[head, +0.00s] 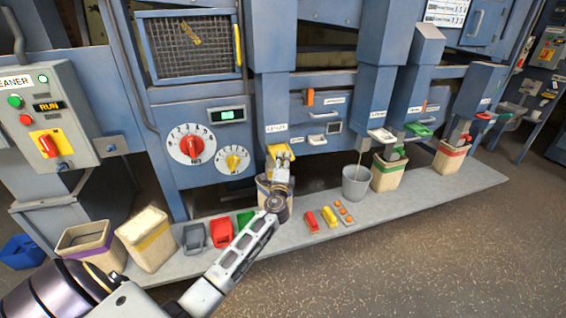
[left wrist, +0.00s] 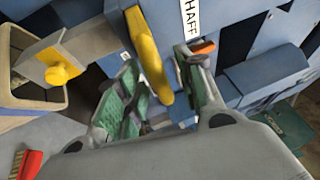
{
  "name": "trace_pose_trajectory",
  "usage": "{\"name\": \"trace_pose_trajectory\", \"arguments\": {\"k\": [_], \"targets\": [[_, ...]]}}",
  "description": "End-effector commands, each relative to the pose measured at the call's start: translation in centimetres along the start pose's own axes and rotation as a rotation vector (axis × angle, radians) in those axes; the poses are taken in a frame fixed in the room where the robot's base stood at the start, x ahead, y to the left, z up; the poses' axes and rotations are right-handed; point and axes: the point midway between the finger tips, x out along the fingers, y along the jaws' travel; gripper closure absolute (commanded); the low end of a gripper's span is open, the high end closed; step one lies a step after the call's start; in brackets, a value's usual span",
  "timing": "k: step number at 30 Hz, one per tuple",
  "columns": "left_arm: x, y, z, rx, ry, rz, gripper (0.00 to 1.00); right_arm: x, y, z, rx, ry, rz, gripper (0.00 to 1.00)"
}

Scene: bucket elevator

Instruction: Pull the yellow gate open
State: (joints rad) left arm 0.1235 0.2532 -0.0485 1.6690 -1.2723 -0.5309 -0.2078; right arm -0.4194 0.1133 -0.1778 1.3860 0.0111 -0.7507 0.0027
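The yellow gate (head: 279,150) is at the lower end of a blue spout in the head view, partly hidden by my left gripper (head: 279,174). In the left wrist view a yellow bar-like handle (left wrist: 149,52) reaches down between the fingers of my left gripper (left wrist: 163,95). The green-padded fingers stand apart on either side of the bar, with gaps showing, so the gripper looks open around it. Whether a finger touches it I cannot tell. A bin (head: 263,190) stands below the spout, partly hidden by the gripper. My right gripper is not in view.
A grey bucket (head: 357,184), a green-striped bin (head: 388,174) and a red-striped bin (head: 450,158) stand along the platform to the right. Scoops, including a red one (head: 221,232), and a red brush (head: 311,222) lie in front. Open floor is at the lower right.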

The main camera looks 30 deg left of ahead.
Motion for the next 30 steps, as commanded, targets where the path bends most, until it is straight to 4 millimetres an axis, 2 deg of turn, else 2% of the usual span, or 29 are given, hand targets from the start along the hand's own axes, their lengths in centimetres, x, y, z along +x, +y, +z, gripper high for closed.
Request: {"name": "trace_pose_trajectory", "arguments": {"k": [8,30], "targets": [[-1.6,0.1,0.0,0.000,0.001,0.001,0.63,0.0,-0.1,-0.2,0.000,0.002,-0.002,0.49],[-8.9,0.1,0.0,0.001,0.001,0.002,0.63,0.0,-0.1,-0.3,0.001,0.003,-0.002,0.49]]}}
